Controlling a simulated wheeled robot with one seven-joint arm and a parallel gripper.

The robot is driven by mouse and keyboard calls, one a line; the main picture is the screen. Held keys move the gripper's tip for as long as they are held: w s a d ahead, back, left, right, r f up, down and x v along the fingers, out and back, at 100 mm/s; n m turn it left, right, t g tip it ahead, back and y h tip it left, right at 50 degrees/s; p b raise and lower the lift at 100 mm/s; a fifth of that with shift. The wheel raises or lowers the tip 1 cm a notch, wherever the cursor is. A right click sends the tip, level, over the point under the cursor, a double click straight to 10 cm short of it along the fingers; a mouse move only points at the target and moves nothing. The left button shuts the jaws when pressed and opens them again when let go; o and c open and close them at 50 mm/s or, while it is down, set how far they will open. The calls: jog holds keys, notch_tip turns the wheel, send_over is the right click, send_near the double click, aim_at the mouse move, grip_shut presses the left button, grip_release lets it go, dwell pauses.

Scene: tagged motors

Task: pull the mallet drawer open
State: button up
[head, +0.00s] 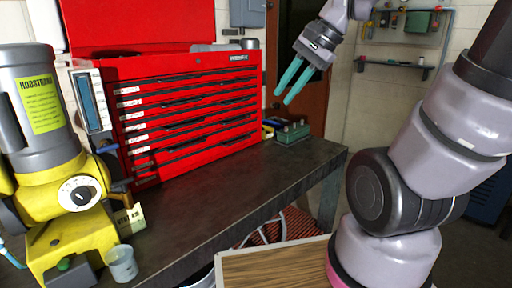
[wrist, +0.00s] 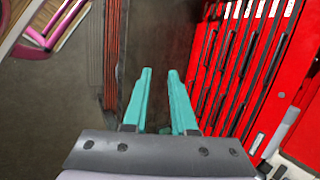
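A red tool chest (head: 185,110) with several drawers stands on the dark workbench. Small white labels sit at the left ends of its drawers; they are too small to read, so I cannot tell which is the mallet drawer. All drawers look closed. The chest's red front (wrist: 240,70) also fills the right of the wrist view. My gripper (head: 286,92) has teal fingers and hangs in the air to the right of the chest, apart from it. The fingers (wrist: 160,75) are parted with nothing between them.
A yellow and grey machine (head: 60,160) stands at the left of the workbench (head: 225,192), with a small grey cup (head: 121,263) and a tag (head: 130,219) beside it. A green block-like item (head: 292,133) sits right of the chest. The bench's middle is clear.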

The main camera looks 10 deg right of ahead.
dwell(0.6)
jog(key=s+d+r+n+t+h, duration=0.3)
jog(key=d+r+n, duration=0.1)
jog(key=d+n, duration=0.1)
jog(key=w+a+f+m+g+y, duration=0.2)
jog(key=w+a+f+m+y, duration=0.3)
jog(key=w+a+m, duration=0.35)
jog(key=w+a+f+m+g+y, duration=0.1)
jog(key=w+a+f+m+y, duration=0.35)
jog(key=w+m, duration=0.6)
jog(key=w+d+f+m+t+h, duration=0.1)
jog(key=w+d+f+m+t, duration=0.1)
jog(key=w+f+m, duration=0.4)
jog(key=w+d+f+m+t+h, duration=0.1)
jog(key=w+d+f+m+t, duration=0.2)
jog(key=w+f+m, duration=0.3)
jog(key=w+d+f+m+t+h, duration=0.1)
jog(key=w+d+f+m+t, duration=0.2)
jog(key=w+f+m, duration=0.3)
jog(key=shift+w+f+m+t, duration=0.2)
jog(key=shift+f+m+t, duration=0.15)
jog(key=shift+f+m, duration=1)
jog(key=shift+w+f+m+t, duration=0.2)
jog(key=shift+f+m+t, duration=0.15)
jog(key=shift+f+m, duration=0.95)
jog(key=x, duration=1)
jog(key=shift+w+a, duration=0.1)
jog(key=shift+w, duration=0.15)
grip_shut()
